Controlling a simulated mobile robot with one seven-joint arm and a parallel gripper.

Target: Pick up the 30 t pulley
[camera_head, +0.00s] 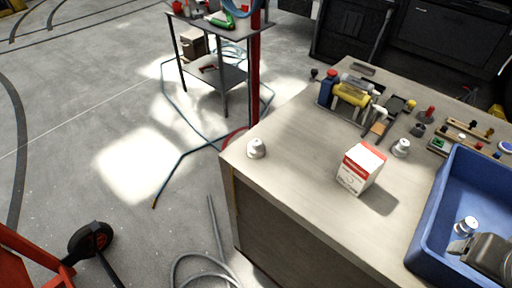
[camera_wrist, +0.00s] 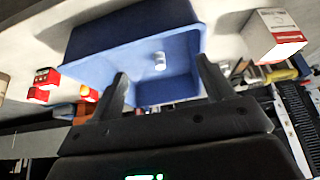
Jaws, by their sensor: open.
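Three small silver-white pulley-like parts show in the head view: one at the bench's left corner (camera_head: 256,149), one right of the white-and-red box (camera_head: 401,148), and one inside the blue bin (camera_head: 466,225). I cannot read any tooth count, so I cannot tell which is the 30 t pulley. In the wrist view the part in the bin (camera_wrist: 160,61) lies between the lines of my two fingers, beyond their tips. My gripper (camera_wrist: 161,70) is open, with nothing between its fingers. In the head view a dark grey part of my arm is over the bin, close to that part.
The blue bin (camera_head: 428,222) has raised walls and stands at the bench's right. The white-and-red box (camera_head: 360,168) stands left of it. Bottles, a yellow item (camera_head: 351,95) and several small tools crowd the back of the bench. The bench's front left is mostly clear.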

